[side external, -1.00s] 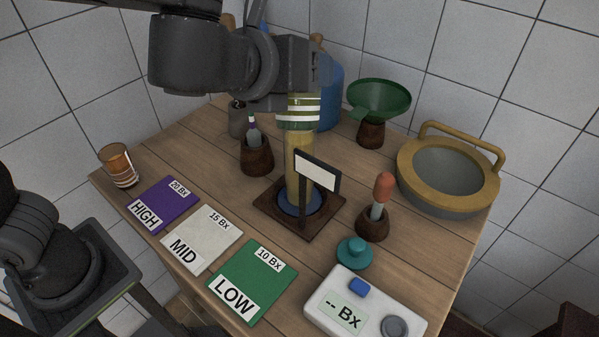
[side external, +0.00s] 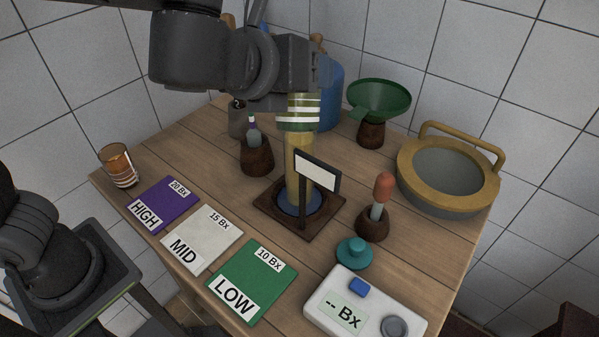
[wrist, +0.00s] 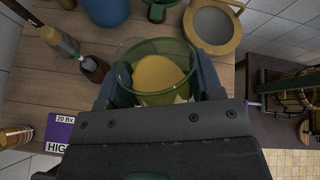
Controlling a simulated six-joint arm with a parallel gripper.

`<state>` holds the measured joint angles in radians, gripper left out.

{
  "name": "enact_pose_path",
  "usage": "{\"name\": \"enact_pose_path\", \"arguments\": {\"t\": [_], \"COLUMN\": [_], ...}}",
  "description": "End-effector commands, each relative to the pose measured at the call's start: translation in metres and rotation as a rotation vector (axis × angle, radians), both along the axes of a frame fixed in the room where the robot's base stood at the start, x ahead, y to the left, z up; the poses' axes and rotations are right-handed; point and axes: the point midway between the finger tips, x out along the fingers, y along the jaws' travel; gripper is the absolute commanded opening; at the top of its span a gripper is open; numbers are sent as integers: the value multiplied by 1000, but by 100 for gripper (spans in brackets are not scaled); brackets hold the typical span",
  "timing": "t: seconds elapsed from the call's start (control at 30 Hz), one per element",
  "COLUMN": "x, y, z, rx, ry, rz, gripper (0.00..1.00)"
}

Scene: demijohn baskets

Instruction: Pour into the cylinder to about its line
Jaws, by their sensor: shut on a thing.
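My gripper (wrist: 160,85) is shut on a green glass jug with white stripes (side external: 298,112). The wrist view shows the jug (wrist: 128,78) between my fingers, with amber liquid inside. In the side view the jug is right over the top of the cylinder (side external: 297,160), and I cannot tell whether they touch. The cylinder stands upright on a blue foot in a dark wooden base (side external: 268,205) and looks filled with yellowish liquid. A white card in a black frame (side external: 317,171) hides part of it. Its line and exact level cannot be made out.
A dark holder (side external: 257,157) stands close left of the cylinder, and a dropper in a holder (side external: 373,223) close right. A green funnel (side external: 378,100) and a gold-rimmed basin (side external: 450,175) are behind right. Coloured cards (side external: 203,240) and a meter (side external: 365,305) lie in front.

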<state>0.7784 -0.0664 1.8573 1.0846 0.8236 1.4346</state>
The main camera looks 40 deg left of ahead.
Motion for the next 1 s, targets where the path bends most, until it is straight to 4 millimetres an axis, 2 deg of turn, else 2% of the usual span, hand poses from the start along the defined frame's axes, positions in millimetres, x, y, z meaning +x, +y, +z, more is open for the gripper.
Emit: {"name": "enact_pose_path", "arguments": {"t": [1.0], "x": [0], "y": [0], "z": [-3], "rx": [-32], "ry": [41], "rz": [0], "gripper": [28]}}
